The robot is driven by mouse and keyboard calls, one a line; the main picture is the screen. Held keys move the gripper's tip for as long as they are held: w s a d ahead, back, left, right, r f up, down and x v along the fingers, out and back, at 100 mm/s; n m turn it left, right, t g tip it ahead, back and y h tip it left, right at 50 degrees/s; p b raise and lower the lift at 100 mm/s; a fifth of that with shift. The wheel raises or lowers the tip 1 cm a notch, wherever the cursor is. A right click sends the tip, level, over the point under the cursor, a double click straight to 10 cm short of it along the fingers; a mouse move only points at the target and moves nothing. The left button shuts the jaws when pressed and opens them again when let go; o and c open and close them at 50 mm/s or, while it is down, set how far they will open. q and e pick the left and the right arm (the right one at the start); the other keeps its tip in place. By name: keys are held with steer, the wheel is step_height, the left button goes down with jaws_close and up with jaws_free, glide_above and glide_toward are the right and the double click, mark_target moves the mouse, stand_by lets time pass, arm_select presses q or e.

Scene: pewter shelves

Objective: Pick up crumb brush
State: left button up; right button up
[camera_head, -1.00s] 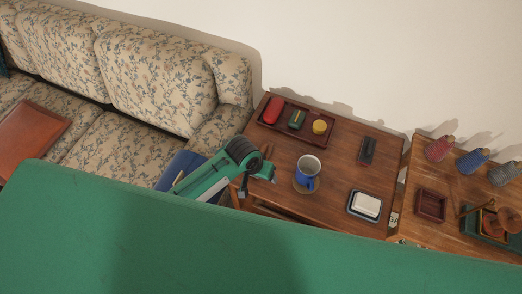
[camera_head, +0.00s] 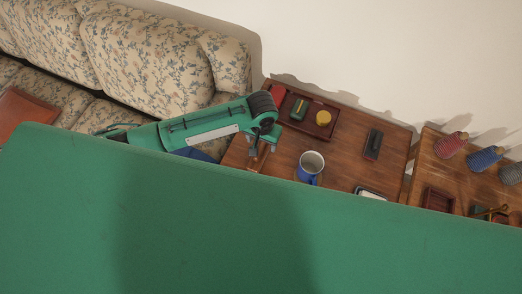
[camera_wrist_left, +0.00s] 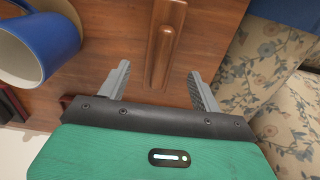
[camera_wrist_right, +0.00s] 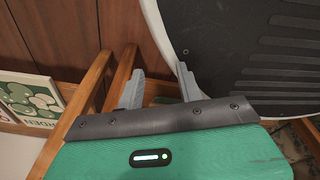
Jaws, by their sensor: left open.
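A long brown wooden piece with a rounded knob end, which looks like the crumb brush (camera_wrist_left: 162,45), lies on the wooden side table (camera_head: 338,168). In the left wrist view it lies between the spread fingers of my left gripper (camera_wrist_left: 158,72), apart from both. In the head view my left gripper (camera_head: 262,150) is over the table's left edge, and the brush is mostly hidden by it. Bristles cannot be made out. My right gripper (camera_wrist_right: 159,70) is open and empty, beside wooden bars and a dark ribbed round-edged thing. It is not in the head view.
A blue mug (camera_head: 308,168) stands right of my left gripper, close by in the left wrist view (camera_wrist_left: 62,45). A dark red tray (camera_head: 322,132) with small items and a black object (camera_head: 373,144) are farther back. The sofa (camera_head: 165,55) is at left.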

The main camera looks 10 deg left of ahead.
mark_target(261, 147)
arm_select(q)
step_height(261, 147, down, 2)
steer(key=shift+f, duration=0.1)
step_height(261, 147, down, 4)
steer(key=shift+s+a+f, duration=0.1)
steer(key=shift+s+f, duration=0.05)
steer(key=shift+f, duration=0.05)
arm_select(e)
steer(key=shift+w+a+r, duration=0.1)
steer(key=shift+w+r, duration=0.05)
steer(key=shift+w, duration=1)
steer(key=shift+s, duration=0.1)
arm_select(q)
steer(key=c, duration=1.1)
arm_select(e)
steer(key=shift+s, duration=0.75)
